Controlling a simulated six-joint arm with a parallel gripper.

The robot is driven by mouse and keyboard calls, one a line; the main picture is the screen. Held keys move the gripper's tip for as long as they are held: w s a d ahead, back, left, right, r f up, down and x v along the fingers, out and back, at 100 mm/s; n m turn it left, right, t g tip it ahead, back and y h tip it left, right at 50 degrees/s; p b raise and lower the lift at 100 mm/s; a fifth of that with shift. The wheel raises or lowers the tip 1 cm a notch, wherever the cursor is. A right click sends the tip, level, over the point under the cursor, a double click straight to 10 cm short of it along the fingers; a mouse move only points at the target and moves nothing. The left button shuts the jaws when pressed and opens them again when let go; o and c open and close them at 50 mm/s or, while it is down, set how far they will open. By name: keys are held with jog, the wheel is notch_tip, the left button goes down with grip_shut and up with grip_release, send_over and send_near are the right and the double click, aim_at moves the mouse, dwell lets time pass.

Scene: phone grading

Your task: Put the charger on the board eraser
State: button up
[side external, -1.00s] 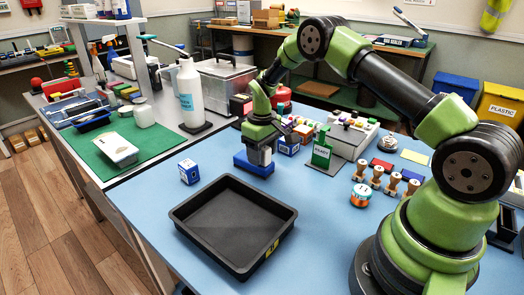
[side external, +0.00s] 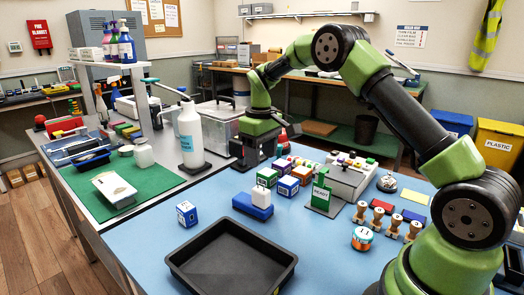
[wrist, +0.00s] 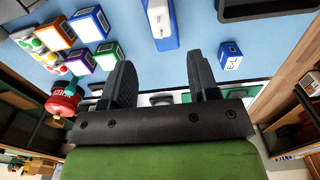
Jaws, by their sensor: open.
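The charger (side external: 264,196) is a small white block standing on top of the blue board eraser (side external: 244,207) on the blue mat. In the wrist view the white charger (wrist: 159,18) sits on the blue eraser (wrist: 166,43), at the top centre. My gripper (side external: 248,160) is raised behind them, apart from both. In the wrist view my gripper (wrist: 163,72) shows two spread dark fingers with nothing between them. The underside of the charger is hidden.
A black tray (side external: 232,262) lies in front and a blue-white box (side external: 187,214) to the left. Several coloured boxes (side external: 288,186), a green READY sign (side external: 321,194) and stamps (side external: 376,218) stand to the right.

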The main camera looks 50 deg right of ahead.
jog(key=s+a+r+m+t, duration=0.1)
jog(key=s+a+r+t, duration=0.1)
jog(key=s+a+r, duration=0.35)
jog(key=s+a+r+m+t, duration=0.1)
jog(key=s+a+r, duration=0.15)
jog(key=r, duration=0.55)
jog(key=s+a+m+t+y, duration=0.1)
jog(key=s+a+t, duration=0.1)
jog(key=s, duration=0.6)
jog(key=s+a+r+m+t+y, duration=0.1)
jog(key=s+a+t, duration=0.1)
jog(key=s, duration=0.6)
jog(key=shift+s+a+r, duration=0.2)
jog(key=shift+s+a, duration=0.15)
jog(key=shift+a, duration=0.05)
